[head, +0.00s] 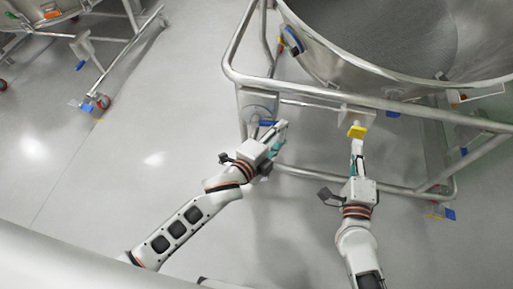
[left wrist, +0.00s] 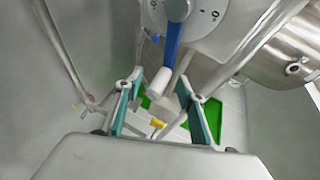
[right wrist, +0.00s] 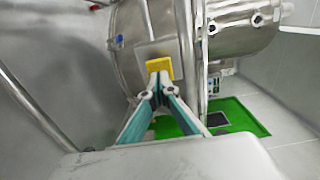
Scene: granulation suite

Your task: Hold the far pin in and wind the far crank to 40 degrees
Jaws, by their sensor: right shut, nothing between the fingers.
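The crank is a blue lever (left wrist: 172,42) with a white knob (left wrist: 160,84), set on a round grey dial (left wrist: 203,18) with marks; the lever also shows in the head view (head: 267,123). My left gripper (left wrist: 160,92) is open, its fingers spread on either side of the knob; contact cannot be told. It also shows in the head view (head: 279,132). The pin has a yellow square head (right wrist: 159,67) on a grey plate; it also shows in the head view (head: 357,131). My right gripper (right wrist: 156,82) is shut and empty, its tips at the yellow head's lower edge. I cannot tell whether they touch.
A large steel vessel (head: 330,45) sits in a tubular frame (head: 232,75) around the work area. A frame rail (head: 310,105) runs above both grippers. Another wheeled frame (head: 95,65) stands at the upper left. The floor (head: 100,165) at left is clear.

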